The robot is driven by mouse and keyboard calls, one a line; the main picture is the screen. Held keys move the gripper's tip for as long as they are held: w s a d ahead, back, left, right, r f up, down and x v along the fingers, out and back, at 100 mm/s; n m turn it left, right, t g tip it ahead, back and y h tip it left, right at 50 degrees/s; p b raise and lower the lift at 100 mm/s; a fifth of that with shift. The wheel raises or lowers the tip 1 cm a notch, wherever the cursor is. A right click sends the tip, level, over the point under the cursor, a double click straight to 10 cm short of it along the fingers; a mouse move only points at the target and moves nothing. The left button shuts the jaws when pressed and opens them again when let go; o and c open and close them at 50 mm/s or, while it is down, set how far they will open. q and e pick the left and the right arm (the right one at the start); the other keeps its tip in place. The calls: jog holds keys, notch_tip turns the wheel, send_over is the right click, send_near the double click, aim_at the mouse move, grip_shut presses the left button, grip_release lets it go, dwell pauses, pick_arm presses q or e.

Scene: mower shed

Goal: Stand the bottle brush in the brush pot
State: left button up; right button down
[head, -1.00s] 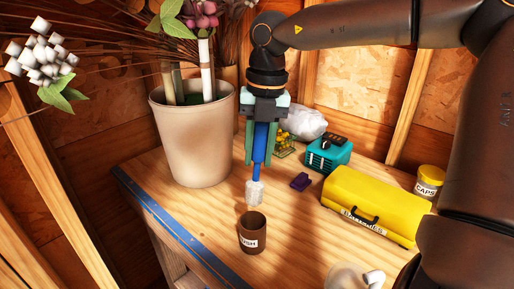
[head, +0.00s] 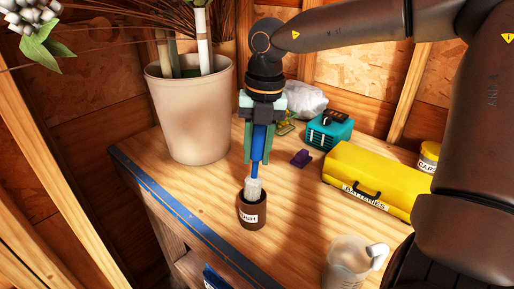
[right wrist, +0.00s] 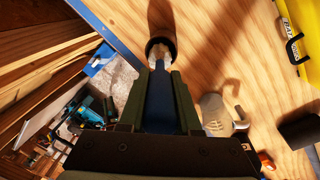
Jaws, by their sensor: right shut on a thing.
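The bottle brush (head: 257,147) has a blue handle and a whitish bristle head. My right gripper (head: 259,155) is shut on its handle and holds it upright, bristles down. The brush pot (head: 253,213) is a small brown cup with a white label, standing on the bench near its blue edge. The bristle end is at the pot's mouth and its lower tip is hidden by the rim. In the right wrist view the bristle head (right wrist: 158,55) reaches into the pot's dark opening (right wrist: 161,42). I cannot tell how deep it sits. My left gripper is not in view.
A large beige planter (head: 190,115) stands behind left on the bench (head: 215,190). A yellow batteries box (head: 370,180), a teal device (head: 328,133) and a small purple thing (head: 301,158) lie to the right. A clear mug (head: 347,262) stands at front right.

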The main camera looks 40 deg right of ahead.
aim_at(257, 169)
jog(key=shift+f+b, duration=1.85)
jog(key=shift+f, duration=0.4)
jog(key=c, duration=0.5)
grip_release()
jog(key=r, duration=0.8)
jog(key=d+r, duration=0.1)
jog(key=r, duration=0.3)
jog(key=shift+s+r, duration=0.25)
